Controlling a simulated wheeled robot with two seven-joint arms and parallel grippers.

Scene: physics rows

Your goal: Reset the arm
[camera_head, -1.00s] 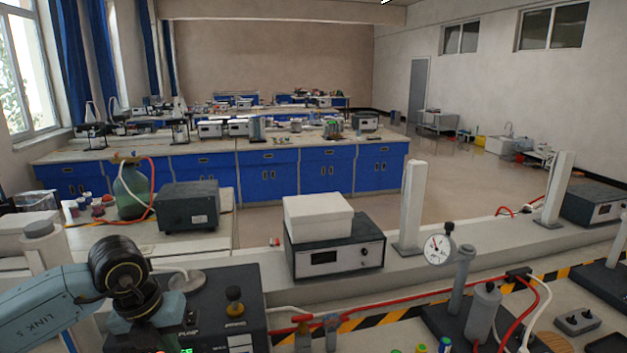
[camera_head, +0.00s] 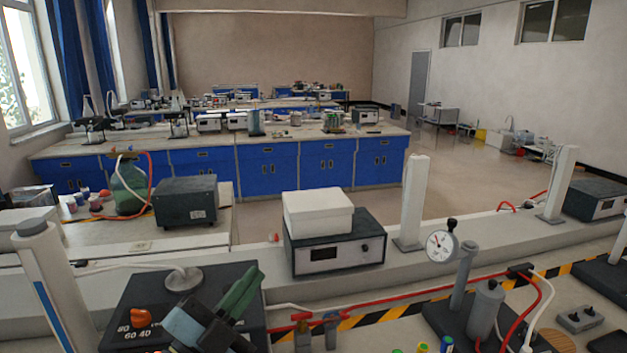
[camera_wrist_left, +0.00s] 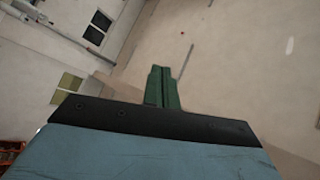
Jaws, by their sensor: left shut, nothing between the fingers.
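My left gripper (camera_head: 242,289) is at the bottom left of the head view, its green fingers pointing up and to the right in front of a black box. The fingers are together with nothing between them. In the left wrist view the closed green fingers (camera_wrist_left: 162,87) stand up from a dark mount, with walls and windows of the room behind. My right gripper does not show in either view.
A black box with an orange knob (camera_head: 141,316) stands beside my left gripper. A white box (camera_head: 318,212) sits on a dark instrument (camera_head: 335,253) on the bench ledge. A dial gauge (camera_head: 441,245), a grey cylinder (camera_head: 485,305) and red tubing are at the right.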

